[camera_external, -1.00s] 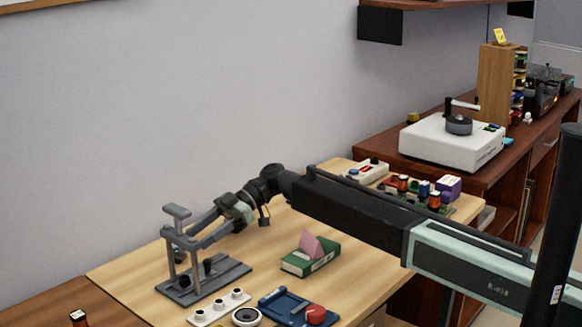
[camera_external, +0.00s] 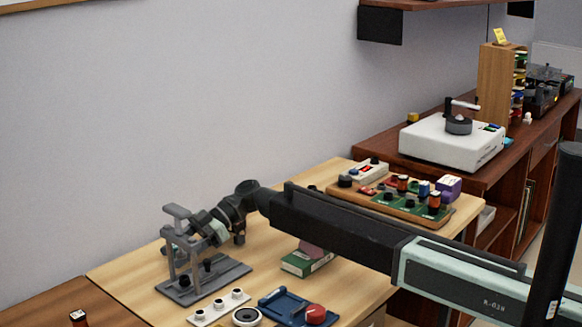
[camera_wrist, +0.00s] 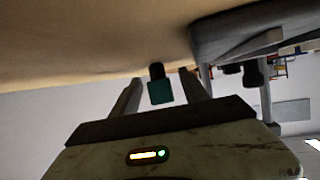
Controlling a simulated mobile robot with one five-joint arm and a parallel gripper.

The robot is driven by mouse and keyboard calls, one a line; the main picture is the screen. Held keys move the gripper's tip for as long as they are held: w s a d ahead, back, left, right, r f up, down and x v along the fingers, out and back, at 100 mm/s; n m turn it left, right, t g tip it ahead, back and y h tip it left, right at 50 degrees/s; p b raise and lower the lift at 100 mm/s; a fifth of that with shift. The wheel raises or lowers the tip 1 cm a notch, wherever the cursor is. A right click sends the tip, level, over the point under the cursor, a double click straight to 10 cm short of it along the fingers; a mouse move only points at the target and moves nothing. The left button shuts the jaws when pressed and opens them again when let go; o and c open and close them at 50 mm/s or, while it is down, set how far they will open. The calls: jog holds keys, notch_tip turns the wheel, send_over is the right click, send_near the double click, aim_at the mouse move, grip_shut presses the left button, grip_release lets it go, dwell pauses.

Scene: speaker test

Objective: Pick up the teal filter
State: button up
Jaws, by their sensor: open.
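The teal filter (camera_wrist: 160,92) is a small block with a dark knob-like end. In the wrist view it shows in the middle, between the two spread fingers of my gripper (camera_wrist: 161,78), with a gap on each side. In the external view my gripper (camera_external: 184,242) is at the grey stand (camera_external: 225,273), partly behind its posts. I cannot make out the filter there. The jaws are open and hold nothing.
The stand's grey frame (camera_wrist: 225,30) is close on the right in the wrist view. A green box (camera_external: 308,264), a white strip with black knobs (camera_external: 218,309) and a blue tray (camera_external: 277,302) lie nearby. A board with coloured parts (camera_external: 400,203) is farther back.

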grip_shut()
